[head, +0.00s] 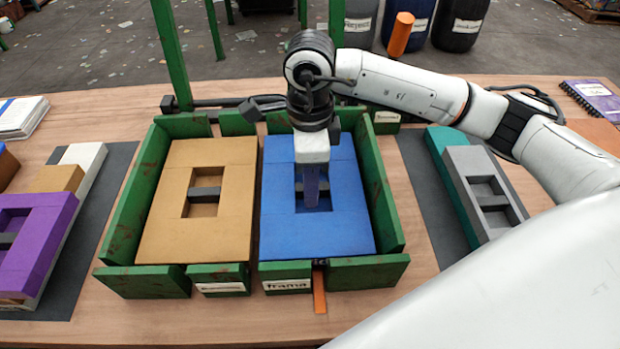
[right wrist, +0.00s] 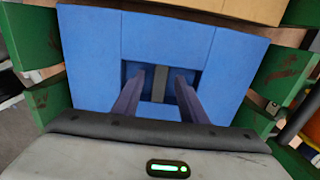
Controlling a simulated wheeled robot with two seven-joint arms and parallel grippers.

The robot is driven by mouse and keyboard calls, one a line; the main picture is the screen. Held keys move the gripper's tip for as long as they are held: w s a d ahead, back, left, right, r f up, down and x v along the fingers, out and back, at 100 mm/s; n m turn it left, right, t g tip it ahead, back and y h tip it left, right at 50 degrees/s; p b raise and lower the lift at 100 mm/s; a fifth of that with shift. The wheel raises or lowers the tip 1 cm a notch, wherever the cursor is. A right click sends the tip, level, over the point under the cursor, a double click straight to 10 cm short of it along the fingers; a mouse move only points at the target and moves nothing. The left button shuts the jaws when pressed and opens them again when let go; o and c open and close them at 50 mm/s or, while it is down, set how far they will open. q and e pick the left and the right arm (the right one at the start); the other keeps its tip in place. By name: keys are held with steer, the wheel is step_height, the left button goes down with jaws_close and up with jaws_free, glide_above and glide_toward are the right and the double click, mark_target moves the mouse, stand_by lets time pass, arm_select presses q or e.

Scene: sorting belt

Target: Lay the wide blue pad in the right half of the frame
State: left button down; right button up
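The wide blue pad (head: 318,233) lies flat in the right half of the green frame (head: 385,188), beside the tan pad (head: 165,205) in the left half. It also fills much of the right wrist view (right wrist: 90,60). A dark grip bar crosses the pad's central recess. My right gripper (head: 311,203) points down into that recess. In the right wrist view its two fingers (right wrist: 160,82) are apart, one on each side of the grey bar (right wrist: 160,84), with gaps showing. My left gripper is not in view.
On the left, a purple pad (head: 50,215) and others lie on a dark mat (head: 105,205). On the right, grey (head: 470,162) and teal (head: 447,180) pads lie on another mat. An orange strip (head: 319,292) sits at the frame's front gap. The front table area is mostly clear.

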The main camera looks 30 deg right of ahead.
step_height(320, 180, up, 10)
steer(key=shift+r, duration=0.15)
stand_by(0.4)
stand_by(0.4)
